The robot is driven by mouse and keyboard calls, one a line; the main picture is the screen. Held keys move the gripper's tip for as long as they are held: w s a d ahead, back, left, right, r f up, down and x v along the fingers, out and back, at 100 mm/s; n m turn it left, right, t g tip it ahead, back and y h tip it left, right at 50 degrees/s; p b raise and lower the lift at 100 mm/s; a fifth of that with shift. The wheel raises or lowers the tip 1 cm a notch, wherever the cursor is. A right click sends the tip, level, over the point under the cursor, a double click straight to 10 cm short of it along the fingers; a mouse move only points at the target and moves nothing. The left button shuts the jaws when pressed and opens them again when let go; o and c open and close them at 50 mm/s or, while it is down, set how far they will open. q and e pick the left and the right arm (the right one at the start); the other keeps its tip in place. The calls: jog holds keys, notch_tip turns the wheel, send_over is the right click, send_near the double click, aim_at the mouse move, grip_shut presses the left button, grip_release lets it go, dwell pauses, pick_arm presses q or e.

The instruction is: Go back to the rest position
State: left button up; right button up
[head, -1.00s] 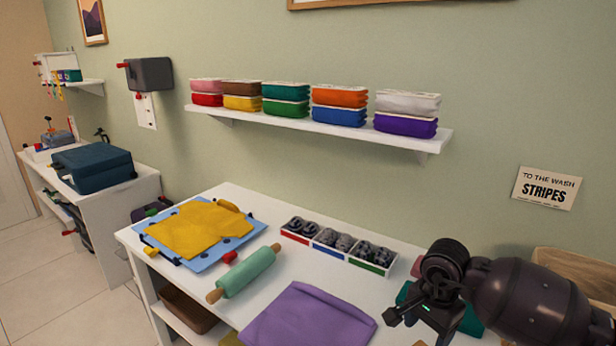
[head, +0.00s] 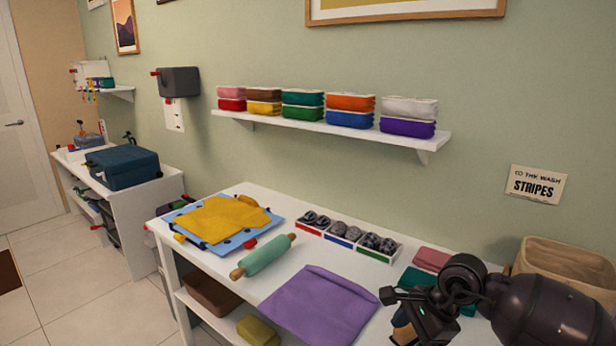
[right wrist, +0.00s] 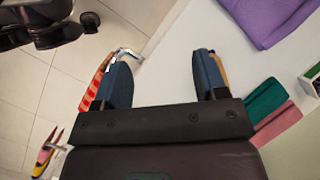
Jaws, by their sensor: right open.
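My right gripper (head: 405,312) is at the lower right of the head view, over the front right part of the white table (head: 250,290). In the right wrist view its two blue fingers (right wrist: 162,68) stand wide apart with nothing between them; white table edge and tiled floor show beyond. A folded purple cloth (head: 318,305) lies on the table to the left of the gripper. Green and pink folded cloths (head: 432,259) lie behind it, partly hidden by my arm.
A rolling pin (head: 263,256), a blue board with yellow cloth (head: 222,218) and a sectioned tray of dark rolled items (head: 366,253) are on the table. A wall shelf (head: 330,136) holds folded coloured stacks. A woven basket (head: 568,265) stands at right.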

jog(key=w+a+r+m+t+y, duration=0.1)
jog(key=a+r+m+t+y, duration=0.75)
jog(key=r+m+y, duration=0.75)
jog(key=s+d+f+m+t+h, duration=0.15)
jog(key=d+f+m+h, duration=0.4)
jog(key=m, duration=0.55)
jog(key=s+d+f+m+t+h, duration=0.1)
jog(key=d+f+m+t+h, duration=0.2)
jog(key=f+m+h, duration=0.6)
jog(key=s+d+f+m+t+h, duration=0.15)
jog(key=d+f+m+h, duration=0.35)
jog(key=m, duration=0.8)
jog(key=s+d+f+m+g, duration=0.1)
jog(key=s+f+m+g, duration=0.1)
jog(key=s+f, duration=0.6)
jog(key=s+d+f+m+g+h, duration=0.1)
jog(key=s+f+m, duration=0.3)
jog(key=s+f, duration=0.4)
jog(key=s+d+g, duration=0.1)
jog(key=s, duration=0.3)
jog(key=shift+d+f, duration=0.2)
